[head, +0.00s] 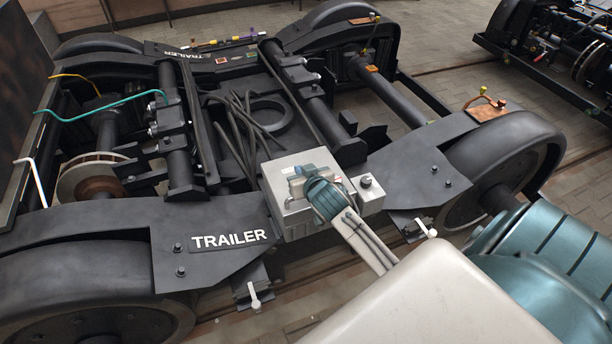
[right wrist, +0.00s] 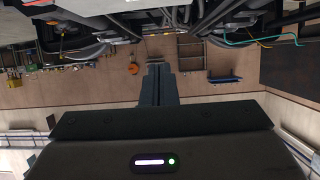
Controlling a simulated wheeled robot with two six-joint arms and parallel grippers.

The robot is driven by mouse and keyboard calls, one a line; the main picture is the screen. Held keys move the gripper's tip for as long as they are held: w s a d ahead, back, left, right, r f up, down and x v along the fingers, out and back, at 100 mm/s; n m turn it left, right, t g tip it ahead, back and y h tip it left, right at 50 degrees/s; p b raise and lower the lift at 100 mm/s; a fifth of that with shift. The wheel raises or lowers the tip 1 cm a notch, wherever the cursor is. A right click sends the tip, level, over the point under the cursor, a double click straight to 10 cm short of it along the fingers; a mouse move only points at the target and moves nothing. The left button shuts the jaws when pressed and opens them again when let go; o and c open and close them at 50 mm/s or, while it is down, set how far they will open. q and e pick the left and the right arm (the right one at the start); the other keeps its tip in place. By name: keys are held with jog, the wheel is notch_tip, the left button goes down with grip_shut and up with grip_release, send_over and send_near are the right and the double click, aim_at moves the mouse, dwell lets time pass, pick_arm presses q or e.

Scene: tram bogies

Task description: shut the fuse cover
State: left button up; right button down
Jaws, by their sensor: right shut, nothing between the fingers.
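A light grey box (head: 275,178) sits on the near side beam of the bogie, in the middle of the head view. I cannot make out which part is the fuse cover or how far it stands open, as my right wrist hides much of the box. My right gripper (head: 297,184) is in front of or over the box in the head view, with its fingertips mostly hidden. In the right wrist view its dark fingers (right wrist: 158,85) are together and empty. I cannot tell whether they touch the box. My left gripper is out of view.
A smaller grey box with a round knob (head: 367,192) adjoins the right side. The dark bogie frame (head: 110,232), marked TRAILER, surrounds it. Black cables (head: 243,125) lie behind the box. A wheel (head: 505,165) stands at right. Another bogie (head: 560,50) is at upper right.

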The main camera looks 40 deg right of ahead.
jog(key=f, duration=0.3)
jog(key=shift+w+f+p, duration=0.15)
jog(key=shift+w+p, duration=0.1)
jog(key=shift+p, duration=0.1)
jog(key=shift+s+a+f, duration=0.1)
jog(key=shift+s+f, duration=0.2)
jog(key=shift+s, duration=0.05)
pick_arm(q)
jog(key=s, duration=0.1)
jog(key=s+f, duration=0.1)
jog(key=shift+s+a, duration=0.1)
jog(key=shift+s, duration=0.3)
pick_arm(e)
jog(key=shift+f, duration=0.1)
